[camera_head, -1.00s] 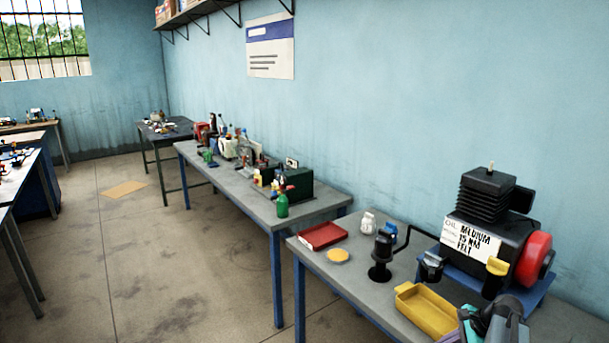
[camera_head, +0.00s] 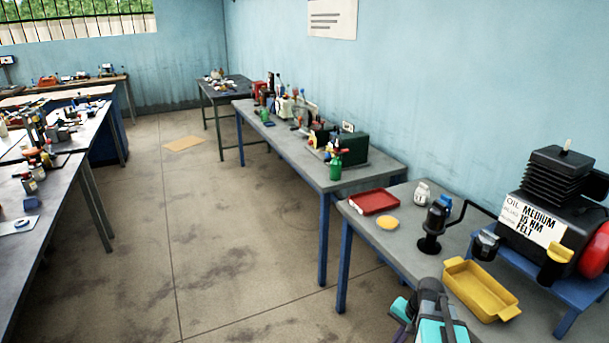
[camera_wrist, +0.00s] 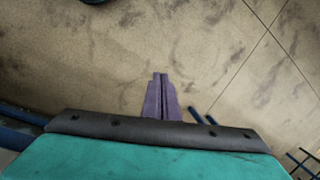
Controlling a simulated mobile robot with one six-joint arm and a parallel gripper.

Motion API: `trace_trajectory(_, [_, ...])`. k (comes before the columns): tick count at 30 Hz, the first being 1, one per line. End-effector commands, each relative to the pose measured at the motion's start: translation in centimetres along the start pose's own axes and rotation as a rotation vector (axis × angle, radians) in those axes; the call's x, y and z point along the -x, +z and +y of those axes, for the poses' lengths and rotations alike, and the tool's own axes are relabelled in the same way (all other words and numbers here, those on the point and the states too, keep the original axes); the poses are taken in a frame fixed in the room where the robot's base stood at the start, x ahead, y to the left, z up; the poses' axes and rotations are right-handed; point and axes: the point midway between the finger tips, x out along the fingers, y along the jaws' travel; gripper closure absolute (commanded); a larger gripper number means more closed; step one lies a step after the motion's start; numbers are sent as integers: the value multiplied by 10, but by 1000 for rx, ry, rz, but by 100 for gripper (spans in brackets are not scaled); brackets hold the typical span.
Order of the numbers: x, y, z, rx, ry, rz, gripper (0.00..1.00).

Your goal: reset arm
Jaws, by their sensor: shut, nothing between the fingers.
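My gripper (camera_wrist: 160,78) shows its two purple fingers pressed together in the wrist view, with nothing between them and bare floor beyond. In the head view my arm's teal and grey end shows at the bottom, in front of the near bench's edge. The purple fingers (camera_head: 401,320) are partly visible there at its left, and their tips are hard to make out. The gripper is apart from the objects on the bench.
The near grey bench (camera_head: 392,262) holds a yellow tray (camera_head: 482,290), a red tray (camera_head: 374,202), a black stand (camera_head: 433,228) and a machine with a label (camera_head: 532,222). Cluttered benches stand at the left and back. The concrete floor (camera_head: 225,250) between is open.

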Motion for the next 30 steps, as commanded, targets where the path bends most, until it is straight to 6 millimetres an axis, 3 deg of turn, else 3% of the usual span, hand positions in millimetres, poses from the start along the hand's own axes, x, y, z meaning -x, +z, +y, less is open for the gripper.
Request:
trace_trajectory(9, [-30,56,-36,393,109,15,100])
trace_trajectory(22, [-51,99,-59,729,197,25,100])
trace_trajectory(30, [-93,117,-31,723,222,-42,100])
